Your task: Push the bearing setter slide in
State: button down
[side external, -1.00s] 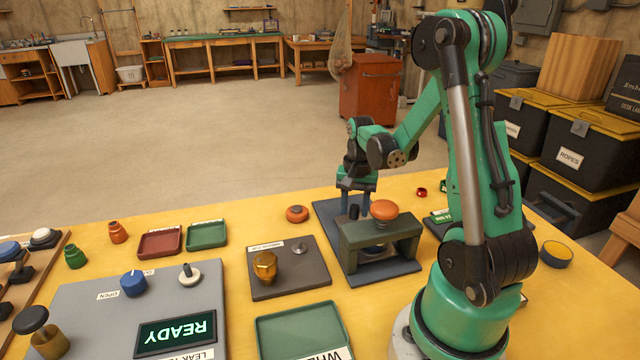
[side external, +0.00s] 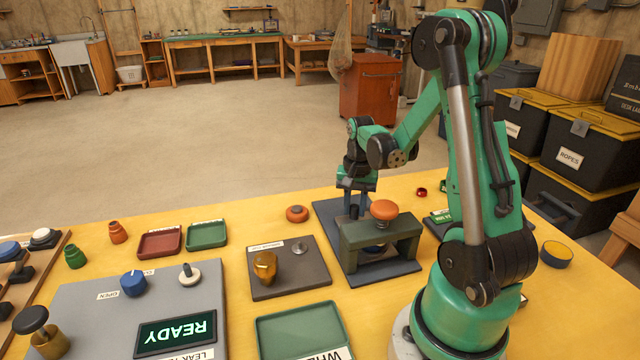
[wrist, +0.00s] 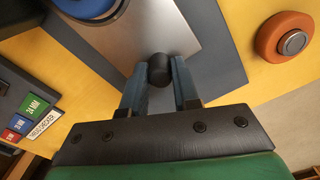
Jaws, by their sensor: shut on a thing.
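The bearing setter is a dark green press frame (side external: 360,235) with an orange knob (side external: 384,209) on top, standing on a blue-grey base plate (side external: 331,222). Its slide shows in the wrist view as a pale metal plate (wrist: 175,25) with an upright black handle (wrist: 158,70). My gripper (wrist: 160,82) is shut on that handle, one finger on each side. In the side view my gripper (side external: 355,203) is just behind the frame, which partly hides the slide. A blue round part (wrist: 92,6) lies at the slide's far end, cut off by the picture edge.
An orange wheel (side external: 297,213) lies left of the base plate. A dark fixture (side external: 311,272) with a brass piece (side external: 265,264) stands further left. A green tray (side external: 264,340) is in front. The labelled wheel checker (wrist: 35,118) is on the press's other side.

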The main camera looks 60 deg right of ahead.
jog(key=shift+s, duration=0.1)
dwell(0.5)
jog(key=shift+s+a, duration=1.3)
jog(key=c, duration=0.7)
grip_release()
jog(key=shift+o, duration=0.2)
jog(key=shift+r, duration=0.1)
jog(key=shift+r, duration=2.75)
jog(key=w+a+r+n+t, duration=0.3)
jog(key=a+n, duration=0.4)
jog(key=a, duration=0.2)
jog(key=w+a+r+n+t, duration=0.3)
jog(key=a+n, duration=0.4)
jog(key=a, duration=0.3)
jog(key=shift+t, duration=0.6)
